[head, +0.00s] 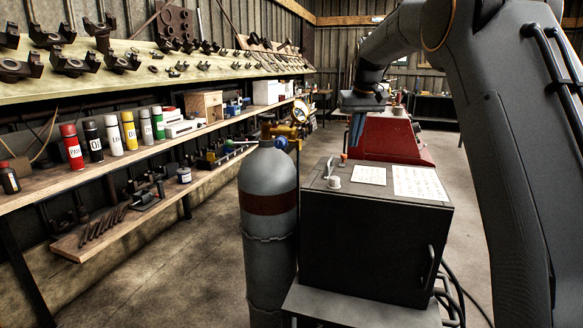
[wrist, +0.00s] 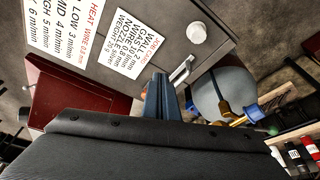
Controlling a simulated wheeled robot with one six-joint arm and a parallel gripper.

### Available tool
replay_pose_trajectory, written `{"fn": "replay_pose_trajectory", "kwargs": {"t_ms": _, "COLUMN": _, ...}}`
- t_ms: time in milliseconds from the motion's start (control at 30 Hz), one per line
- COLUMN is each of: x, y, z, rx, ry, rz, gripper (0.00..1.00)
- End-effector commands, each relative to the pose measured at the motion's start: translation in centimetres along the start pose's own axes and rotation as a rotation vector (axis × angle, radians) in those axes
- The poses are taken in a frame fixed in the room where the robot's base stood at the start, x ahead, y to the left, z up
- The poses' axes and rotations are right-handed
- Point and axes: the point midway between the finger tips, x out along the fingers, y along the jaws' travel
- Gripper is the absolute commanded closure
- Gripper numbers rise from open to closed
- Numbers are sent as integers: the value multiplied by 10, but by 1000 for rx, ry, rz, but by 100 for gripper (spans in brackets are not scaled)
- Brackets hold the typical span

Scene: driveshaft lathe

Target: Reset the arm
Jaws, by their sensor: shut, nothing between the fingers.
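My gripper (head: 356,132) hangs from my arm with its blue fingers pointing down, above and behind the black box in the head view. Its fingers (wrist: 161,96) also show in the wrist view, close together and empty. The gripper is shut and apart from the box top as far as I can tell. My arm reaches from the right side of the head view, up and over to the gripper.
A black box (head: 360,245) with paper cards stands beside a grey gas cylinder (head: 268,225). A red machine (head: 385,140) is behind. Shelves (head: 110,180) with bottles line the left wall. Floor (head: 170,275) between shelf and cylinder is clear.

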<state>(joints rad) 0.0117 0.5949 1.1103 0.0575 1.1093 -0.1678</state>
Motion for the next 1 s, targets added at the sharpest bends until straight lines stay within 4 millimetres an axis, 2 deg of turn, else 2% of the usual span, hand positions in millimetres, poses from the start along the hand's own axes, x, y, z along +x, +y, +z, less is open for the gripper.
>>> {"fn": "replay_pose_trajectory", "kwargs": {"t_ms": 267, "x": 20, "y": -5, "z": 49, "rx": 23, "ry": -37, "rz": 3, "gripper": 100}}
{"fn": "replay_pose_trajectory", "kwargs": {"t_ms": 367, "x": 29, "y": -8, "z": 77, "rx": 33, "ry": -56, "rz": 6, "gripper": 100}}
{"fn": "replay_pose_trajectory", "kwargs": {"t_ms": 433, "x": 37, "y": -11, "z": 105, "rx": 43, "ry": -73, "rz": 8, "gripper": 100}}
{"fn": "replay_pose_trajectory", "kwargs": {"t_ms": 667, "x": 63, "y": -24, "z": 219, "rx": 77, "ry": -133, "rz": 17, "gripper": 100}}
{"fn": "replay_pose_trajectory", "kwargs": {"t_ms": 900, "x": 80, "y": -42, "z": 363, "rx": 108, "ry": -197, "rz": 25, "gripper": 100}}
{"fn": "replay_pose_trajectory", "kwargs": {"t_ms": 1000, "x": 84, "y": -48, "z": 418, "rx": 118, "ry": -219, "rz": 27, "gripper": 100}}
